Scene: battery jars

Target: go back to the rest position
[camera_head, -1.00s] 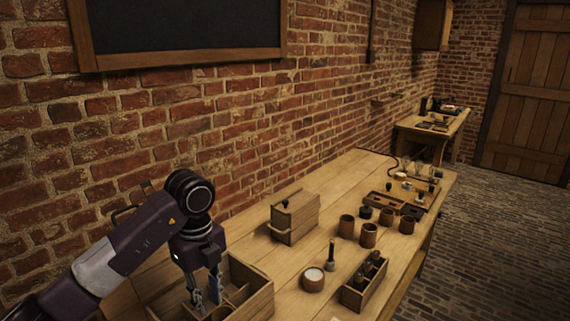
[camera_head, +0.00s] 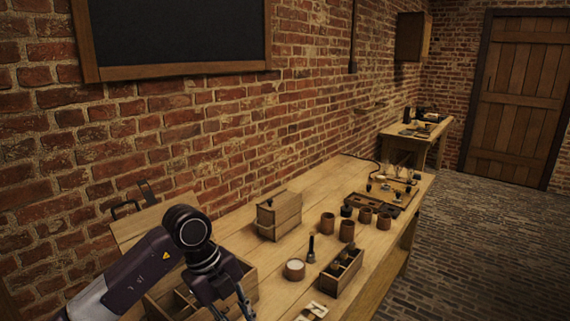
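My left gripper (camera_head: 234,307) hangs at the lower left, in front of the divided wooden box (camera_head: 252,283). Its fingers stand apart with nothing visible between them, and their tips are close to the bottom edge of the view. The gripper and arm hide part of the box. My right gripper is not in view.
On the wooden table (camera_head: 262,254) stand a lidded wooden box (camera_head: 279,216), a cup with white content (camera_head: 294,269), a dark upright tool (camera_head: 311,249), a small crate (camera_head: 342,272) and several brown jars (camera_head: 347,231). A brick wall (camera_head: 150,140) runs behind.

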